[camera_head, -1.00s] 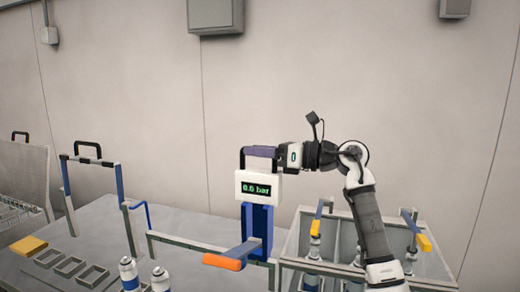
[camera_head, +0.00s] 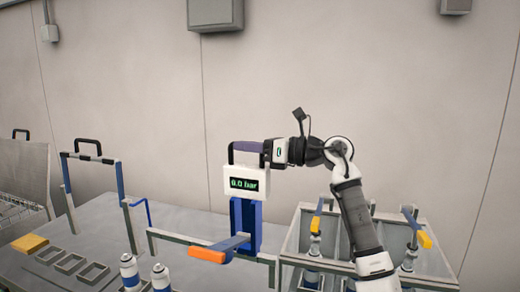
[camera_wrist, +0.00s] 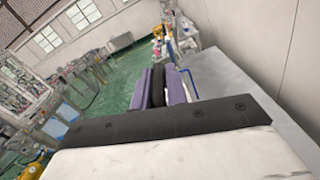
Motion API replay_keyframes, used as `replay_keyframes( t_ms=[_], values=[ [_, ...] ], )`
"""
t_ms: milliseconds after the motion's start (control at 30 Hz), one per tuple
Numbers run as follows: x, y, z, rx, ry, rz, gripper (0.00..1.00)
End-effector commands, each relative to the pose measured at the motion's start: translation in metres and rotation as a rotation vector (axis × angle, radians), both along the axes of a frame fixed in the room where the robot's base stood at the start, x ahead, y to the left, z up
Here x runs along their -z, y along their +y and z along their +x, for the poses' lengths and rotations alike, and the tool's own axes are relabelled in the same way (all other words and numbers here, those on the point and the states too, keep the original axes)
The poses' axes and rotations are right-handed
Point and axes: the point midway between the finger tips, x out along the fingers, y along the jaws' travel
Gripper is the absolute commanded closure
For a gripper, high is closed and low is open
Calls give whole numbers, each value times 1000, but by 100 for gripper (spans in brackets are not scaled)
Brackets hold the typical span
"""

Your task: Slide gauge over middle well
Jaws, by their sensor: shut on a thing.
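The gauge (camera_head: 247,184) is a white box with a green-lit bar readout, above a blue upright and a lever with an orange grip (camera_head: 207,254). It stands at the front rail, left of the divided bin. My gripper (camera_head: 247,153) comes from the right and is shut on the gauge's black top handle. In the wrist view its purple fingers (camera_wrist: 177,87) lie on both sides of the black handle (camera_wrist: 158,86). The bin (camera_head: 290,238) at the right has grey walls, with levers and cans in it. My arm hides part of it, so its middle well is unclear.
A rail (camera_head: 190,242) runs along the front of the gauge. Two cans (camera_head: 130,272) (camera_head: 160,276) stand in front at the left. A black-handled frame (camera_head: 120,180), a row of square frames (camera_head: 70,263) and a yellow block (camera_head: 30,244) are further left.

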Motion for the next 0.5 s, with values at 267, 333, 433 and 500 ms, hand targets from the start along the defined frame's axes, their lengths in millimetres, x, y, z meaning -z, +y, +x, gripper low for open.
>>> replay_keyframes(
  t_ms=[267, 333, 433, 500],
  values=[
    [-1, 78, 23, -6, 2, -1, 100],
    [-1, 97, 29, -6, 2, -1, 100],
    [-2, 120, 37, -5, 2, -2, 100],
    [-2, 134, 41, -5, 3, -1, 100]
  ],
)
